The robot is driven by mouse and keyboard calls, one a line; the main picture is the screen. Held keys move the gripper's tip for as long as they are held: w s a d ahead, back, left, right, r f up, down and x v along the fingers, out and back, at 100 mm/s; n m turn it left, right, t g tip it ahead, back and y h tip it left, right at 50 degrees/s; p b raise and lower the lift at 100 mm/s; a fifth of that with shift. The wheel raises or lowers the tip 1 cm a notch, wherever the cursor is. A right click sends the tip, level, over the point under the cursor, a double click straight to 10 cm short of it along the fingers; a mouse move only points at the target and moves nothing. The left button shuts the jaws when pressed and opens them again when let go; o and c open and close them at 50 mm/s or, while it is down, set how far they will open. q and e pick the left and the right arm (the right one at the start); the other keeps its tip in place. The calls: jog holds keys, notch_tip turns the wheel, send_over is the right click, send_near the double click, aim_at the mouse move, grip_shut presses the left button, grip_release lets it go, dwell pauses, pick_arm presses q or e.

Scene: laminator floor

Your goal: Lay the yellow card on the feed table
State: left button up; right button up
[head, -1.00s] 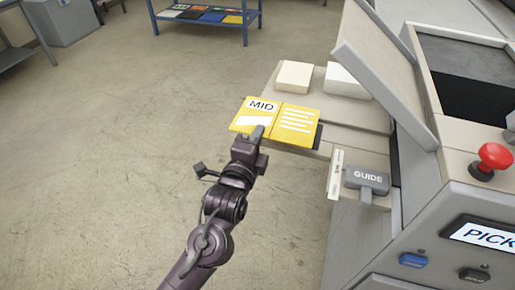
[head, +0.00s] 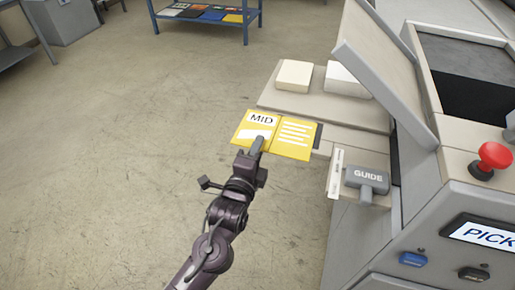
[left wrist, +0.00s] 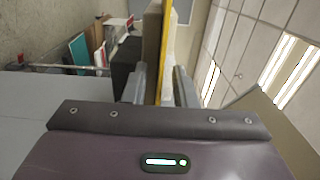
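The yellow card (head: 276,136), marked MID with white panels and lines, is held in my left gripper (head: 257,146) by its near edge. In the left wrist view the card (left wrist: 166,55) shows edge-on as a thin yellow strip between the two fingers (left wrist: 162,85). The beige feed table (head: 318,108) lies just beyond and to the right of the card in the head view. The card's left part is over open floor; its right end is by the table's near side. I cannot tell whether they touch. My right gripper is not in view.
Two pale blocks (head: 294,75) (head: 345,80) sit on the feed table's far part. A grey GUIDE handle (head: 367,180) stands at its near right, beside the machine with a red button (head: 494,156). A blue rack (head: 208,18) is at the back. The floor at left is clear.

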pick_arm(q)
jog(key=b+v, duration=0.2)
jog(key=v, duration=1)
jog(key=s+a+f+n+g+y, duration=0.1)
jog(key=a+f+n+g, duration=0.15)
jog(key=f, duration=0.95)
jog(key=s+a+f+n+g+y, duration=0.1)
jog(key=a+f+n+g+y, duration=0.2)
jog(key=f, duration=0.9)
jog(key=s+a+f+n+g, duration=0.1)
jog(key=a+f+n+g, duration=0.2)
jog(key=f, duration=1)
jog(key=s+a+f+n+g+y, duration=0.1)
jog(key=s+a+f+n, duration=0.1)
jog(key=s+a+f, duration=0.3)
jog(key=s+a+f+n+g, duration=0.2)
jog(key=s+f, duration=0.3)
jog(key=f, duration=0.2)
jog(key=s+a+f+n+g, duration=0.2)
jog(key=s+f, duration=0.3)
jog(key=s, duration=0.5)
jog(key=s+a+f+n+g, duration=0.1)
jog(key=s+f+n, duration=0.3)
jog(key=s, duration=0.5)
jog(key=shift+s+a+f+n+g+y, duration=0.3)
jog(key=shift+s+a+f+n+g, duration=0.1)
jog(key=shift+g, duration=0.45)
